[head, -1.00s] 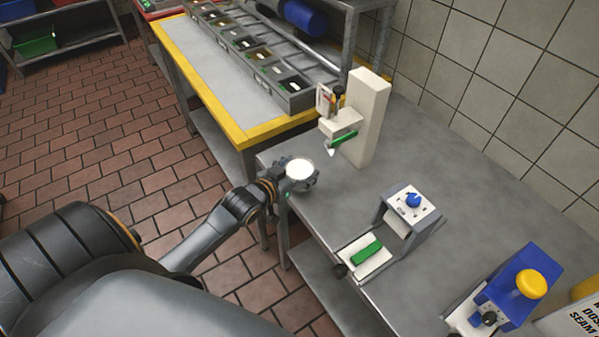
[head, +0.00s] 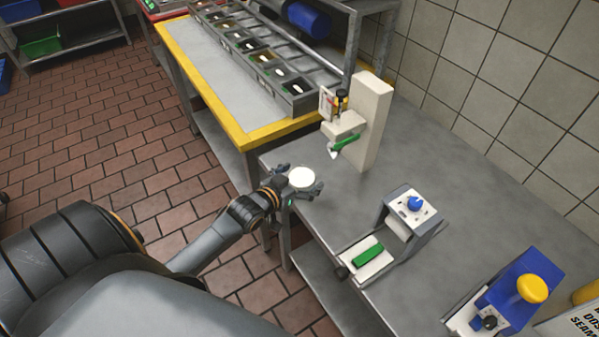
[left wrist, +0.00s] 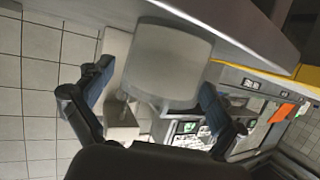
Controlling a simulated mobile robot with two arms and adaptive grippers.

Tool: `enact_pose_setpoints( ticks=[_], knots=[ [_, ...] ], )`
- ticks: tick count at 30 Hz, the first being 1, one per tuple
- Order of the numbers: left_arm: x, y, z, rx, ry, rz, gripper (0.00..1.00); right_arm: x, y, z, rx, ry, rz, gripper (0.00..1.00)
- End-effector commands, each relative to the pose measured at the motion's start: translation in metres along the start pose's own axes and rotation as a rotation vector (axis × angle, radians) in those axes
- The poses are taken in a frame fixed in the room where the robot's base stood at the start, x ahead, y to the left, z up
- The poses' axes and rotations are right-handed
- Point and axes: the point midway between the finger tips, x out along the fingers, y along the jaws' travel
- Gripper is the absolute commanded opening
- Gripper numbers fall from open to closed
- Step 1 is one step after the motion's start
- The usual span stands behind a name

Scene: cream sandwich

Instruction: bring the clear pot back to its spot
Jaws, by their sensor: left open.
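The clear pot (head: 302,178) shows as a round pot with a white top at the near left edge of the grey steel table. In the left wrist view it is a pale, translucent cylinder (left wrist: 170,58). My left gripper (head: 299,181) is at the pot, with its fingers spread on either side of it. The pot's underside is hidden in the head view. My right gripper is not in view.
A cream dispenser stand (head: 369,122) with a green lever rises behind the pot. A grey press-like device (head: 412,215) with a blue knob stands to the right, and a blue device (head: 520,285) with a yellow knob beyond it. The yellow-edged table (head: 236,132) adjoins at the left.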

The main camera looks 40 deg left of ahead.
Motion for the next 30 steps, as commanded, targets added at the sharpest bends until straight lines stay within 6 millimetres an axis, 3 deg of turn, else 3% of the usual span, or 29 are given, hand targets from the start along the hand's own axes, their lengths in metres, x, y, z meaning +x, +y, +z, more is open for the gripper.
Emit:
enact_pose_setpoints(
  ticks=[5, 19, 24, 30],
  knots=[
    [-0.013, 0.000, 0.000, 0.000, -0.001, 0.001, 0.94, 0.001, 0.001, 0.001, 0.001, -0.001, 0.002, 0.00],
    [-0.103, 0.000, 0.000, -0.001, -0.003, 0.000, 0.94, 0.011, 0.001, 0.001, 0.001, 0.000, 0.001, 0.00],
    [-0.118, 0.000, -0.002, -0.001, -0.001, 0.000, 0.94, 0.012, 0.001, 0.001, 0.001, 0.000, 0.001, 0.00],
    [-0.121, 0.000, -0.003, -0.001, 0.001, 0.000, 0.94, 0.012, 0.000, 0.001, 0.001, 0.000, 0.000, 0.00]
  ],
)
